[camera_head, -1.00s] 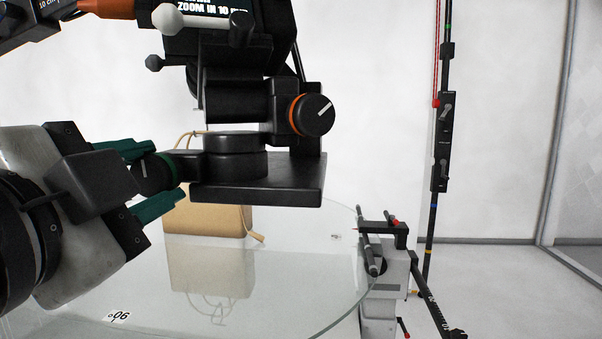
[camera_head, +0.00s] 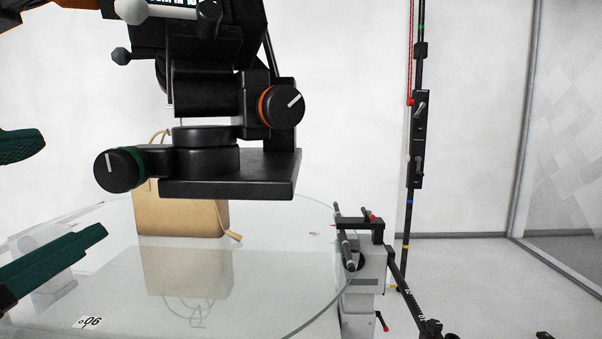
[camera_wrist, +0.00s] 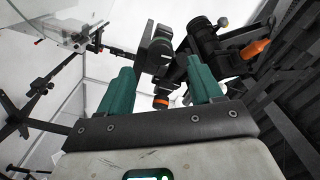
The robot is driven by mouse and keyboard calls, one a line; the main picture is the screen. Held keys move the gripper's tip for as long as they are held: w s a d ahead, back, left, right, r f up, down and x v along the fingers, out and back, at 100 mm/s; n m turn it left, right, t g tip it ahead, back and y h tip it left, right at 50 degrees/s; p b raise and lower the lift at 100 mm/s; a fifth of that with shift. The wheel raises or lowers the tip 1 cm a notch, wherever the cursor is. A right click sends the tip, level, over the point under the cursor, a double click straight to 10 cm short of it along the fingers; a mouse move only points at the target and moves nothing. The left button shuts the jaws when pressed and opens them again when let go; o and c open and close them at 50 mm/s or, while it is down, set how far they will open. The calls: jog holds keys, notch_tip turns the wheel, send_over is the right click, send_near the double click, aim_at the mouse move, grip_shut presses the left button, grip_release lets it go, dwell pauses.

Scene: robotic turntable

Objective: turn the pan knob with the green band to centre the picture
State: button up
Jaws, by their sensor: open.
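The pan knob (camera_head: 117,170) is black with a green band and a white pointer mark that stands close to upright. It sticks out at the left of the black geared head (camera_head: 228,175). My gripper (camera_head: 73,186) has dark green fingers, spread wide and empty at the left edge. One finger is higher than the knob in the picture and the other lower; neither appears to touch it. The fingers also show in the wrist view (camera_wrist: 158,75), with black head parts beyond them.
A second knob (camera_head: 282,105) with an orange band sits higher on the head. A clamp stand (camera_head: 360,265) and a dark upright pole (camera_head: 418,140) are at the right.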

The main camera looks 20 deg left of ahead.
jog(key=v, duration=0.3)
jog(key=shift+s+d, duration=0.1)
jog(key=shift+s, duration=0.3)
